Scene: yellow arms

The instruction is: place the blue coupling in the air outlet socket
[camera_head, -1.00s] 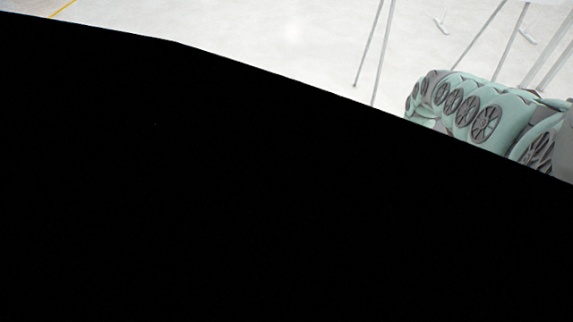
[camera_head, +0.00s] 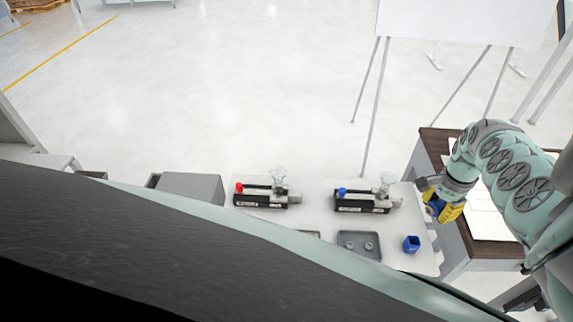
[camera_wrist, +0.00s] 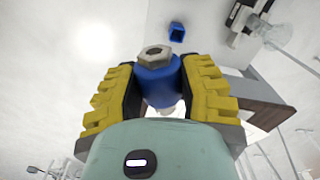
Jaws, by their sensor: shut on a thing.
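My gripper (camera_head: 445,208), with yellow fingers, is at the right end of the white table in the head view. In the wrist view my gripper (camera_wrist: 158,88) is shut on the blue coupling (camera_wrist: 158,84), which has a grey metal hex end pointing away from the palm. The coupling (camera_head: 436,205) is small and partly hidden in the head view. Two black and grey devices stand on the table, one with a blue part (camera_head: 366,201) and one with a red part (camera_head: 262,197). I cannot tell which opening is the air outlet socket. The gripper is apart from both devices.
A blue open container (camera_head: 411,244) stands near the table's right end, beside a grey tray (camera_head: 359,245). A grey box (camera_head: 190,187) is at the left. A brown-topped desk (camera_head: 432,143) is under my arm. A large dark shape covers the lower left.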

